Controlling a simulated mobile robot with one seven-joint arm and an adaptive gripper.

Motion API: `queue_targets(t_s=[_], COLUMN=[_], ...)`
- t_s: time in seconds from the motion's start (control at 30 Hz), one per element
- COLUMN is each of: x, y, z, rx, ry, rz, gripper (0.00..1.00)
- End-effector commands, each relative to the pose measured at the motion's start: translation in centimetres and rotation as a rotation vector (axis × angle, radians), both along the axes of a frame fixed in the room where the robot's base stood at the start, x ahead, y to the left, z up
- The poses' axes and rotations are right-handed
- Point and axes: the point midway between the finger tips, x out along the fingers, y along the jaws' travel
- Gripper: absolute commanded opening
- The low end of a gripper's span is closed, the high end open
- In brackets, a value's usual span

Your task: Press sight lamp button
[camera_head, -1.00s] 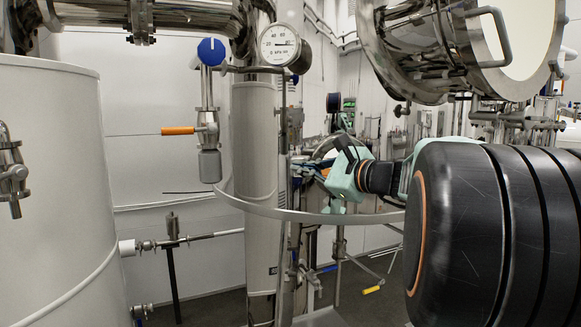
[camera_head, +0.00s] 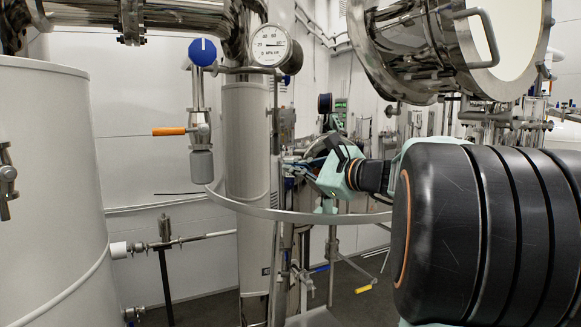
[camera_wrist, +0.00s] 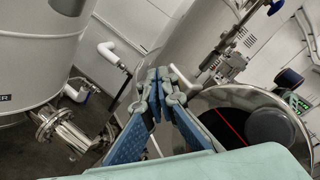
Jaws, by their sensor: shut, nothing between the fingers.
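I cannot pick out the sight lamp button for certain in either view. My gripper (camera_wrist: 160,80) shows in the wrist view, with blue finger pads and grey linkages. Its fingers are shut and empty, with the tips together in front of the steel vessels. In the head view my gripper (camera_head: 305,165) is small and partly lost among pipes, at the left end of the teal wrist. It lies to the right of the pale column. A polished round steel opening (camera_wrist: 250,115) lies right of the fingers in the wrist view, with dark shapes inside it.
A pale tank (camera_head: 50,180) stands at left. A dial gauge (camera_head: 270,45), a blue knob (camera_head: 202,52) and an orange-handled valve (camera_head: 170,132) are near the pale column (camera_head: 247,135). A curved rail (camera_head: 270,212) passes below my wrist. A large steel vessel (camera_head: 405,50) overhangs at upper right.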

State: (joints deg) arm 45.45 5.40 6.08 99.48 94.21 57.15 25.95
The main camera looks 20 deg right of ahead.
Motion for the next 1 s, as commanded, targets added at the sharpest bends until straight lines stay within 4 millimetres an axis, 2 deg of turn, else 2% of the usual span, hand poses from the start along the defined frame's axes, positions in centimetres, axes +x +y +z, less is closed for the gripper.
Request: queue_targets(t_s=[0.53, 1.0], x=[-0.8, -4.9], y=[0.4, 2.6], z=[-0.3, -0.3], rx=[0.000, -0.002], ry=[0.000, -0.001], rz=[-0.002, -0.001], gripper=[0.00, 0.00])
